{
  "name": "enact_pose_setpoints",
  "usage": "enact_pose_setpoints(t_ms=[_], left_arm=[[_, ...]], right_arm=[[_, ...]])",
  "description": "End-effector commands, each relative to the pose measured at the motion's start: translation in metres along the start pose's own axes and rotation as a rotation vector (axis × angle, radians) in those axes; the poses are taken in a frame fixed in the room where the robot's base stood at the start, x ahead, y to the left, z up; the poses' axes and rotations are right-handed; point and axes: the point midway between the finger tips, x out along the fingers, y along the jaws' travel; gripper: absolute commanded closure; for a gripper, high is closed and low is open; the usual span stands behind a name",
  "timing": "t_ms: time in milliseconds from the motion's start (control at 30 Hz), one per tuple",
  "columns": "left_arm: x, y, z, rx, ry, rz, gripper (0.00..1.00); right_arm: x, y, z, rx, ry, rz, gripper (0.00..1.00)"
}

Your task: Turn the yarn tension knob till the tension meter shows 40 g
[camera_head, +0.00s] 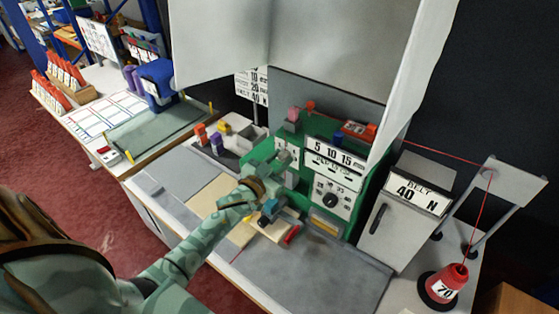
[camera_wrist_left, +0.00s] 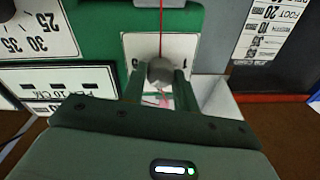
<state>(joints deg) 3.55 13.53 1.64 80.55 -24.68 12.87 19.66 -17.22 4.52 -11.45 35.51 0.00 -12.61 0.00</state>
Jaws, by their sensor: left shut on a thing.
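The yarn tension knob (camera_wrist_left: 160,70) is a small round grey knob in front of a white scale plate (camera_wrist_left: 138,44). My left gripper (camera_head: 283,168) reaches the green machine panel (camera_head: 277,143); in the left wrist view its two fingers are shut on the knob from both sides. A red yarn (camera_wrist_left: 163,30) runs straight up from the knob in that view. The gripper hides much of the plate, and I cannot read a tension value. My right gripper is not in view.
A dial with a black knob (camera_head: 330,198) sits right of my gripper, under a white 5-10-15 panel (camera_head: 336,155). A grey belt box (camera_head: 402,213) and a red yarn cone (camera_head: 443,284) stand right.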

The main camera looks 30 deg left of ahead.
Motion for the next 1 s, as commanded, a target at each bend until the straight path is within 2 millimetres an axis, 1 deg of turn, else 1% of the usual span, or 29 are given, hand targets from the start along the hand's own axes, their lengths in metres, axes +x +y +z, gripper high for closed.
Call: enact_pose_setpoints(t_ms=[600, 800, 1000], left_arm=[[-0.001, 0.0, 0.003, 0.573, 0.021, 0.02, 0.93], [-0.001, 0.0, 0.003, 0.717, 0.027, 0.025, 0.93], [-0.001, 0.0, 0.003, 0.814, 0.031, 0.028, 0.93]], right_arm=[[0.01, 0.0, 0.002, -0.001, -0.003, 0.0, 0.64], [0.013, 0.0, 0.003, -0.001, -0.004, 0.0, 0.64], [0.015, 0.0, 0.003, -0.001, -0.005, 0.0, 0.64]])
